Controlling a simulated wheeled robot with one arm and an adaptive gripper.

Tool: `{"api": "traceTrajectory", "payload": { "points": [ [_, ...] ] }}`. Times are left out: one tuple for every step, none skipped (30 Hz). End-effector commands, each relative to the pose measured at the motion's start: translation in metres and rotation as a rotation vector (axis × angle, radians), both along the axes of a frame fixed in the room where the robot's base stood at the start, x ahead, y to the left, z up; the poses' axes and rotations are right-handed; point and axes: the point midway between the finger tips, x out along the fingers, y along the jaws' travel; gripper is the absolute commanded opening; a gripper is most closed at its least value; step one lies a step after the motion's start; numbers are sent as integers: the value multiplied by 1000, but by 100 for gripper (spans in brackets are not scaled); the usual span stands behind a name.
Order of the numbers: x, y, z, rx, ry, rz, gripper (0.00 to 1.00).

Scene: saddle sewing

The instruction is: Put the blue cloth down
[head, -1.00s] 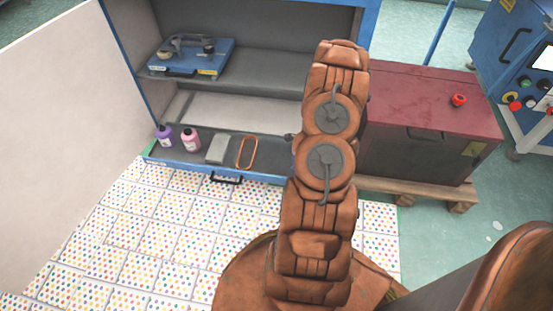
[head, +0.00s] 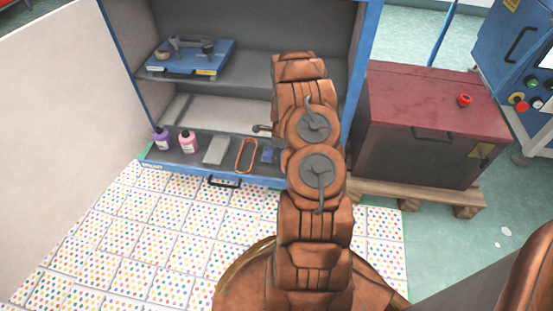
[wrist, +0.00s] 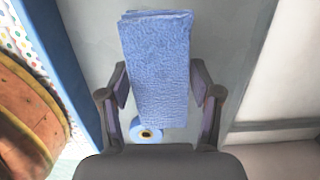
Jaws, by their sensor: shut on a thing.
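The blue cloth (wrist: 156,60) is a folded, textured block, upright in the wrist view between the two fingers of my gripper (wrist: 161,88). My gripper is shut on it. A grey surface lies behind the cloth, but I cannot tell whether the cloth touches it. In the head view my arm hides the gripper. A small blue item (head: 267,156) shows beside my arm in the open drawer; I cannot tell whether it is the cloth.
A blue tape roll (wrist: 147,133) lies just below the cloth in the wrist view. The drawer (head: 228,181) holds a purple bottle (head: 162,139), a pink bottle (head: 188,141), a grey block (head: 215,150) and an orange loop (head: 245,156). A blue case (head: 193,58) sits on the shelf above.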

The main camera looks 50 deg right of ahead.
Motion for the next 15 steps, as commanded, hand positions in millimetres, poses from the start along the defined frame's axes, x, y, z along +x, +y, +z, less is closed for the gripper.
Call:
{"api": "traceTrajectory", "payload": {
  "points": [
    [-1,0,-14,0,1,-1,36],
    [-1,0,-18,0,1,-1,36],
    [-1,0,-22,0,1,-1,36],
    [-1,0,-24,0,1,-1,36],
    [-1,0,-25,0,1,0,36],
    [-1,0,-25,1,1,0,36],
    [-1,0,-24,0,0,0,36],
    [-1,0,-24,0,0,0,36],
    [-1,0,-23,0,0,0,36],
    [-1,0,-23,0,0,0,36],
    [-1,0,-23,0,0,0,36],
    [-1,0,-23,0,0,0,36],
    [-1,0,-23,0,0,0,36],
    [-1,0,-24,0,0,0,36],
    [-1,0,-25,0,0,0,36]
  ]
}}
